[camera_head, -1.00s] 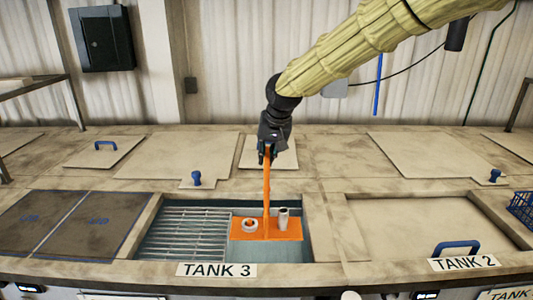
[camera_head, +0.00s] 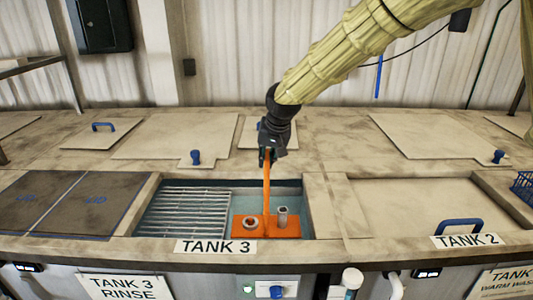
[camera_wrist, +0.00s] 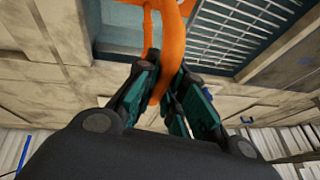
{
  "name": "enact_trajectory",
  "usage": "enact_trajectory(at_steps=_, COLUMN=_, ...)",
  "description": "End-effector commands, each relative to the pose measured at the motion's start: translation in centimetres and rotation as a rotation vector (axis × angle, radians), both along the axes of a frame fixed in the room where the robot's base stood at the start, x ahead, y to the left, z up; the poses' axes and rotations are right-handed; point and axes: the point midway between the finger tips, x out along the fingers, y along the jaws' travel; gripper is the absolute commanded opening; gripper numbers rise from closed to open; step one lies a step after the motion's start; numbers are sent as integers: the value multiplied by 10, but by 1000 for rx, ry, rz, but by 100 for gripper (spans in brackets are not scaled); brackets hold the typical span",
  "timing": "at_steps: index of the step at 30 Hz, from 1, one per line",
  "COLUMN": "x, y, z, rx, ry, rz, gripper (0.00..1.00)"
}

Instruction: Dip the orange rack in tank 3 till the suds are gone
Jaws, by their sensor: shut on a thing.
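The orange rack (camera_head: 266,232) is a flat plate with an upright handle, and it carries a ring-shaped part (camera_head: 250,223) and a grey tube-shaped part (camera_head: 282,217). It is inside the opening of tank 3 (camera_head: 308,215), right of a metal grating. I cannot tell how deep the plate sits in the liquid, and I make out no suds on it. My gripper (camera_head: 267,157) is above the tank, shut on the top of the rack's handle. In the wrist view the orange handle (camera_wrist: 157,90) lies between the fingers.
The slatted metal grating (camera_head: 187,214) fills the left part of tank 3. A lid with a blue handle (camera_head: 458,227) covers tank 2 at the right. A blue basket (camera_head: 523,188) stands at the far right. Dark panels (camera_head: 60,210) lie left of tank 3.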

Motion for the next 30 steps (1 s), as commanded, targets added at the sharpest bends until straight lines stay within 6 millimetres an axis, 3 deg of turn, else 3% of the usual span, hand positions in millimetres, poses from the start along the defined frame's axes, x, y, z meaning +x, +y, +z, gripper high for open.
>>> enact_trajectory(at_steps=30, x=1, y=0, z=-104, rx=0, ry=-2, rz=2, gripper=0)
